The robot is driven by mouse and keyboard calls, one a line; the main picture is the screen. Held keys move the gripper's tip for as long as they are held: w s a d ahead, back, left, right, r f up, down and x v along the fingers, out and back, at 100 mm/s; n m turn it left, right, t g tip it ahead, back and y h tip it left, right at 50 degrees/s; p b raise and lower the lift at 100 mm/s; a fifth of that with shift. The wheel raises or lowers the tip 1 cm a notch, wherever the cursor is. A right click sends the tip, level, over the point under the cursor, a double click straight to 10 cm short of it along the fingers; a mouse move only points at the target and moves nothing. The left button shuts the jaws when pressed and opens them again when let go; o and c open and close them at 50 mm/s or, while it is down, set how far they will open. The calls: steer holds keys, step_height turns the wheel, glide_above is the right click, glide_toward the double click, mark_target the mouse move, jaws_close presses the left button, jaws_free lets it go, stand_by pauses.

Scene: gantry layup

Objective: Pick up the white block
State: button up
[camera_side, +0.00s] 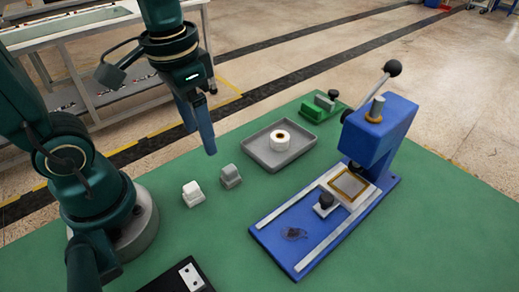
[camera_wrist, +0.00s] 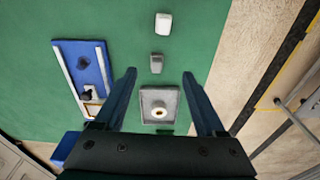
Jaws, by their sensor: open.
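The white block (camera_side: 193,194) stands on the green table, left of the grey block in the side view. In the wrist view the white block (camera_wrist: 164,24) is near the top edge, beyond the fingertips. My gripper (camera_side: 208,146) is in the air above and behind the blocks in the side view, pointing down, and touches nothing. In the wrist view its two fingers (camera_wrist: 159,76) are spread wide apart and nothing is held between them.
A grey block (camera_side: 231,176) sits close beside the white block. A grey tray (camera_side: 262,161) holds a white roll (camera_side: 280,141). A blue press (camera_side: 380,125) with a lever stands right, and a green fixture (camera_side: 319,109) behind. A black plate (camera_side: 165,281) lies at the front edge.

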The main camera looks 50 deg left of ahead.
mark_target(197, 184)
steer(key=f+g, duration=0.2)
steer(key=f, duration=0.1)
steer(key=f+g, duration=0.3)
steer(key=f, duration=0.1)
steer(key=shift+w+a+f, duration=0.1)
steer(key=shift+a+f, duration=0.1)
steer(key=shift+f, duration=0.05)
steer(key=shift+s+f+g, duration=0.3)
steer(key=shift+f+g, duration=0.1)
steer(key=shift+f, duration=0.1)
steer(key=shift+x, duration=2.25)
jaws_close()
